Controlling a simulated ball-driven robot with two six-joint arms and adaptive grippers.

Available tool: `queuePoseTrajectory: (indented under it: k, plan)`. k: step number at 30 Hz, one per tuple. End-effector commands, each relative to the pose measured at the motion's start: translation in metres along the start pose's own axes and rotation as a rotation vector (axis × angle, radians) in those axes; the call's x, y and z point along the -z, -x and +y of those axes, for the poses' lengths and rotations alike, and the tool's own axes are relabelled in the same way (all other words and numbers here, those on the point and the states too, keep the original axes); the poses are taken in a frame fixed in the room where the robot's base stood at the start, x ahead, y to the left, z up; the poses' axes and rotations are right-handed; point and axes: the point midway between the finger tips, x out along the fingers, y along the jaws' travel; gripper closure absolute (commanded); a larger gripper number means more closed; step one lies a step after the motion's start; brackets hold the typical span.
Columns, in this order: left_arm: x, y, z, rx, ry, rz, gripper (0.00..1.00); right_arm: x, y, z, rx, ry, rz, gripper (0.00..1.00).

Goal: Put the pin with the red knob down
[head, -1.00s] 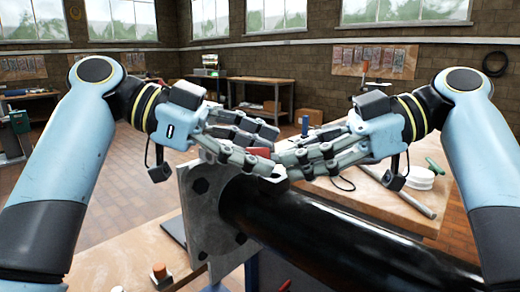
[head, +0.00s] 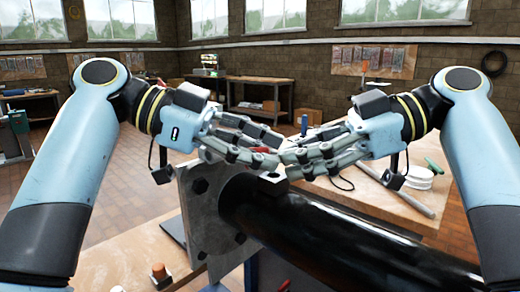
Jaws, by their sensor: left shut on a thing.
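The red knob (head: 264,150) of the pin shows as a small red patch between the fingers of my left gripper (head: 272,152). That gripper is shut on it, above the top edge of the grey flange plate (head: 196,238). The pin's shaft is hidden behind fingers. My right gripper (head: 286,157) comes in from the right, its fingertips close to the left ones above the black mast tube (head: 320,228). The fingers overlap in the picture, so I cannot tell whether they touch or whether the right one is open.
A wooden bench (head: 400,208) on the right holds a white roll (head: 418,178), a grey rod and a green tool. A nearer bench top (head: 125,252) at lower left holds an orange-topped piece (head: 159,271). The flange and tube fill the space below both grippers.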

Motion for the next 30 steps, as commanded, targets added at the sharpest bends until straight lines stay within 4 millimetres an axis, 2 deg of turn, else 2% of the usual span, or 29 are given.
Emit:
queuePoseTrajectory:
  k: [1,5,17,23,30]
  plan:
    - [0.002,0.000,-0.001,0.003,-0.002,0.004,1.00,0.000,-0.001,-0.001,0.003,0.000,0.003,0.75]
    - [0.002,0.000,-0.001,0.003,-0.003,0.004,1.00,0.000,-0.001,-0.001,0.003,-0.001,0.002,0.58]
    - [0.002,0.000,0.000,0.001,-0.003,0.004,1.00,0.002,0.004,-0.003,-0.026,-0.012,-0.007,0.58]
    - [0.002,0.000,0.000,0.001,-0.002,0.003,1.00,0.015,0.024,-0.016,-0.146,-0.057,-0.028,0.58]
    - [0.001,0.000,0.000,0.001,-0.002,0.003,1.00,0.038,0.057,-0.038,-0.359,-0.144,-0.065,0.58]
